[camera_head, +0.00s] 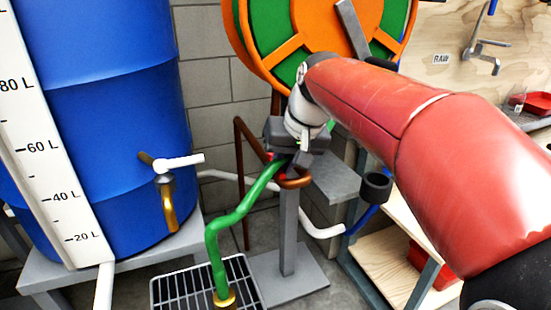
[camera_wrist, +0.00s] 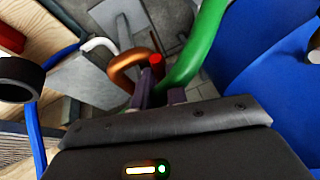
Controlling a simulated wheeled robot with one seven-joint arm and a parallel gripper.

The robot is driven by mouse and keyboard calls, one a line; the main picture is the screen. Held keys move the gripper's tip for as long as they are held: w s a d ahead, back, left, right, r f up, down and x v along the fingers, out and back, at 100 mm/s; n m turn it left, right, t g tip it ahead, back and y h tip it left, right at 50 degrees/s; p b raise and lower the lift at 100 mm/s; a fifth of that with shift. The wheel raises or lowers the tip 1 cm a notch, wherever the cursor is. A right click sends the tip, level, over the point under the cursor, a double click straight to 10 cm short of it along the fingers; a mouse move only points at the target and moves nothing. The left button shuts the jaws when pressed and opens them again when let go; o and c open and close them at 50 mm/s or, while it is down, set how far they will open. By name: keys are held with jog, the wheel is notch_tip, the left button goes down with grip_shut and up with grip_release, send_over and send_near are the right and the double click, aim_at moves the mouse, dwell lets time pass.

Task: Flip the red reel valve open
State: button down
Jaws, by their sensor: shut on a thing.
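The red valve handle shows as a small red piece (camera_wrist: 156,59) between my gripper's fingers in the wrist view. In the head view only a bit of red shows under the gripper, mostly hidden. My gripper (camera_wrist: 160,97) is shut on it; the fingertips also show in the head view (camera_head: 287,160). A copper-coloured pipe loop (camera_head: 295,180) sits right beside the fingertips, at the top of a grey post (camera_head: 289,230). A green hose (camera_head: 240,210) runs from the valve down to a brass fitting. The large orange and green reel (camera_head: 300,30) stands behind.
A blue barrel (camera_head: 120,110) with a white-handled tap (camera_head: 178,162) stands on a grey stand at left. A metal grate (camera_head: 190,285) lies below the hose.

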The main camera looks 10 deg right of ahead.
jog(key=shift+w+d+n+y, duration=0.15)
jog(key=shift+d+n+y, duration=0.15)
jog(key=shift+d+n, duration=0.35)
jog(key=shift+a+n, duration=0.15)
jog(key=shift+n, duration=0.1)
jog(key=c, duration=1.4)
grip_release()
jog(key=shift+r, duration=0.1)
jog(key=p+v, duration=0.2)
jog(key=v, duration=0.5)
jog(key=shift+r, duration=0.35)
